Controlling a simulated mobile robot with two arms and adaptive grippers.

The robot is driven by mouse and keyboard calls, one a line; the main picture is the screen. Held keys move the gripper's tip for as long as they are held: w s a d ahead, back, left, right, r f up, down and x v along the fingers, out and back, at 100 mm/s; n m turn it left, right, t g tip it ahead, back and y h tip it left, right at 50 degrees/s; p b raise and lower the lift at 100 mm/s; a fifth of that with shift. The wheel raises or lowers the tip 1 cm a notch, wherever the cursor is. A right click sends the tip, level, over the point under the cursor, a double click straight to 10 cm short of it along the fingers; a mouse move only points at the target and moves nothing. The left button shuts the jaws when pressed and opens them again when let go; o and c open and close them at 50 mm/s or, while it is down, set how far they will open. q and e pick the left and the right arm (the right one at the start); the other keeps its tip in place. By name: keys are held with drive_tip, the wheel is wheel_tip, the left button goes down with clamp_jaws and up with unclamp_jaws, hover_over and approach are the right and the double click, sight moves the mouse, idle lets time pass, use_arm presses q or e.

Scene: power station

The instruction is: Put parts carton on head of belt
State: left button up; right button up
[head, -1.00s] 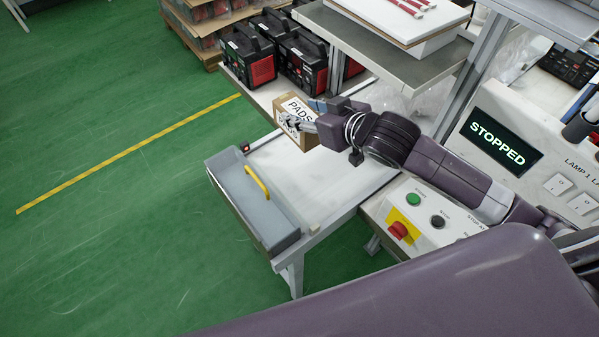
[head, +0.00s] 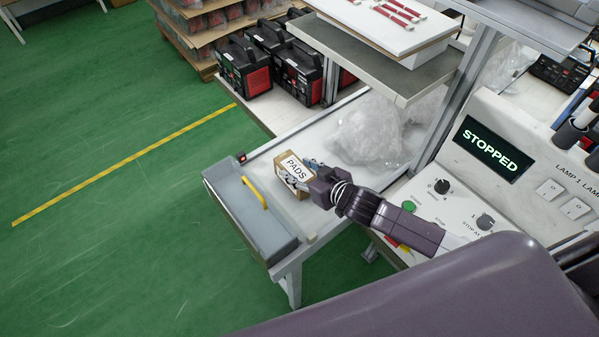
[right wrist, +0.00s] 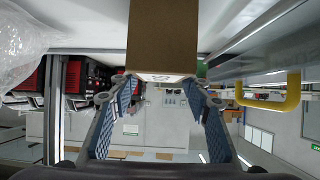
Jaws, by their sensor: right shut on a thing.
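The parts carton (head: 292,174) is a small brown box with a white label reading PADS. My right gripper (head: 312,181) is shut on it from its right side. The carton is over the white belt (head: 327,142), near the grey end box; I cannot tell whether its underside touches the belt. In the right wrist view the carton (right wrist: 163,38) shows between the two blue-padded fingers (right wrist: 161,100). My left gripper is not in view.
A grey box with a yellow handle (head: 256,193) stands at the belt's near end. Clear plastic wrap (head: 366,135) lies behind the carton. Black-and-red power units (head: 245,68) stand at the back. A control panel with a STOPPED display (head: 491,149) is at right.

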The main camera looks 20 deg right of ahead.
drive_tip(key=shift+f, duration=0.65)
drive_tip(key=o, duration=1.5)
drive_tip(key=shift+f, duration=0.1)
drive_tip(key=shift+s, duration=0.15)
drive_tip(key=b+v, duration=0.1)
drive_tip(key=v, duration=1.1)
